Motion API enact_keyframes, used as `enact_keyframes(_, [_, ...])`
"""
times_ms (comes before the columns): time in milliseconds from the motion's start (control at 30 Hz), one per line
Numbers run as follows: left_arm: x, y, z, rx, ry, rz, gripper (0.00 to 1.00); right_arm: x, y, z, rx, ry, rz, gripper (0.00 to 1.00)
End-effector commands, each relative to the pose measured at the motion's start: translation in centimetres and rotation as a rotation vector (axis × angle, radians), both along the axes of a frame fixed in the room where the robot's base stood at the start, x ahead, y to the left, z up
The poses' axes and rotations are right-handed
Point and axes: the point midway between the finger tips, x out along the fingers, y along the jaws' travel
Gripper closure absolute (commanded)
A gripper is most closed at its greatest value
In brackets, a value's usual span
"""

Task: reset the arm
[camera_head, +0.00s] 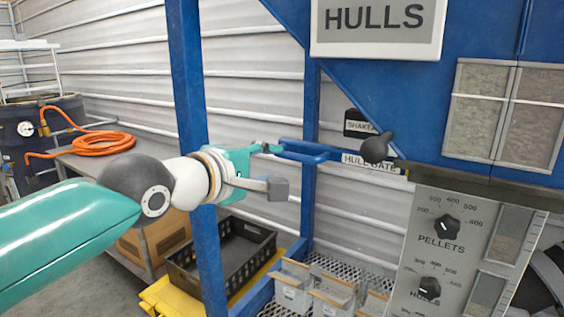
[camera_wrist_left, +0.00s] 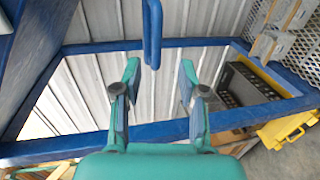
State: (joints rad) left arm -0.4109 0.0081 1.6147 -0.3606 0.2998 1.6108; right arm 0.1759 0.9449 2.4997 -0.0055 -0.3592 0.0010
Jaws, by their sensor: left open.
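My left arm comes in from the left in the head view. Its teal gripper (camera_head: 264,149) is at the blue hull gate handle (camera_head: 305,152), close to the handle's left end. In the left wrist view the two fingers of my left gripper (camera_wrist_left: 160,80) are spread wide apart. The rounded end of the blue handle (camera_wrist_left: 152,35) shows in the gap between the fingertips. I see no finger touching it; how deep it sits between them is hard to tell. My right gripper is in neither view.
A blue upright post (camera_head: 190,90) stands close behind my left wrist. A black ball knob (camera_head: 376,148) and the dial panel (camera_head: 450,240) are to the right. A black crate (camera_head: 225,255) and small bins (camera_head: 292,290) are below. An orange hose (camera_head: 100,143) lies on the left bench.

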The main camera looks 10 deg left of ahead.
Motion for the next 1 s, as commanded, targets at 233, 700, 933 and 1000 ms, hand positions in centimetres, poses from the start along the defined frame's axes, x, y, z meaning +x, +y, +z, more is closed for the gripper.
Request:
enact_keyframes(233, [-2.0,0.8,0.4,0.001,0.001,-0.001,0.59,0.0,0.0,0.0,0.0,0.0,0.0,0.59])
enact_keyframes(700, [-0.9,2.0,-1.2,0.009,0.032,0.029,0.59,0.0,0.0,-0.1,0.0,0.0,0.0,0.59])
enact_keyframes(933, [3.8,3.2,-12.6,0.071,0.249,0.075,0.59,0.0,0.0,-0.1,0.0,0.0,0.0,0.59])
enact_keyframes(1000, [4.6,3.4,-17.9,0.088,0.349,0.083,0.59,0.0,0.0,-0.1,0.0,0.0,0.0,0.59])
